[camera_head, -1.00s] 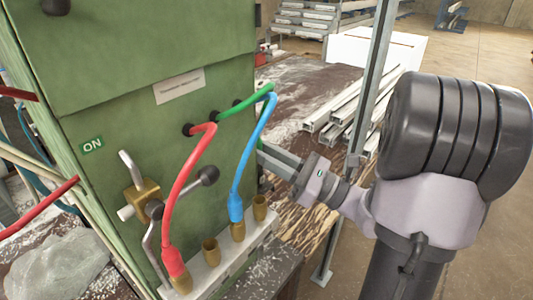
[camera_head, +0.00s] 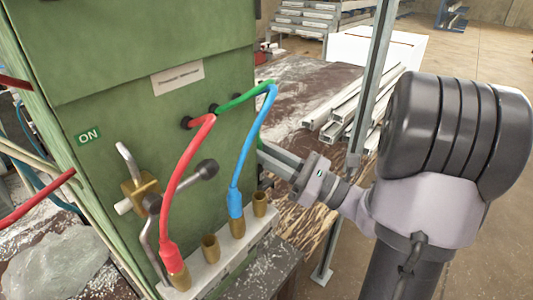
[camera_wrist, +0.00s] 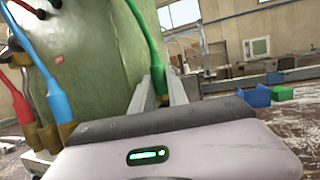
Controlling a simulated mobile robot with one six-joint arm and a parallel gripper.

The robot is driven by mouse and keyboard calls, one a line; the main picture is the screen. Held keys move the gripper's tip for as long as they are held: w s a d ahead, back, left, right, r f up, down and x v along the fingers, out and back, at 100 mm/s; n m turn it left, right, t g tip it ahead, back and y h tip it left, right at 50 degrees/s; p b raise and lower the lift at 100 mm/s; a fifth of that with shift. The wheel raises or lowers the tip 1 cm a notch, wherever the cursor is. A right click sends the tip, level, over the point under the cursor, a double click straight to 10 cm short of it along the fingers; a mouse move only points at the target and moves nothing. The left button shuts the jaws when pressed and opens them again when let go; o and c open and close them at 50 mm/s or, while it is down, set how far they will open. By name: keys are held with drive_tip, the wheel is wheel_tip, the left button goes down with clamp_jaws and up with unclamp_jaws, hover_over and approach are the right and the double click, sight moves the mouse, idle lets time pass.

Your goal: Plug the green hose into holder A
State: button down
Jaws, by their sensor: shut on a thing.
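The green hose (camera_head: 240,99) leaves the front of the green machine and runs behind the blue hose (camera_head: 268,105) at the machine's right edge. In the head view my gripper (camera_head: 268,152) is right of the machine, above and behind the holder row. The brass holders stand on a pale block. One empty holder (camera_head: 210,248) is between the red and blue plugs; another empty holder (camera_head: 260,204) is at the far end. I cannot read which is A.
The red plug (camera_head: 174,262) and blue plug (camera_head: 235,204) sit in holders. A lever with a black ball (camera_head: 206,169) projects from the machine. A grey upright post (camera_head: 371,85) stands beside my arm. Metal profiles (camera_head: 350,108) lie on the bench behind.

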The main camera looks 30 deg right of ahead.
drive_tip(key=shift+f+b, duration=0.45)
drive_tip(key=shift+f, duration=0.1)
drive_tip(key=c, duration=1.2)
unclamp_jaws()
drive_tip(key=shift+s+d+f+b, duration=0.25)
drive_tip(key=shift+s+b, duration=0.05)
drive_tip(key=shift+b, duration=0.1)
drive_tip(key=b+v, duration=0.5)
drive_tip(key=v, duration=0.3)
drive_tip(key=shift+s+r, duration=0.15)
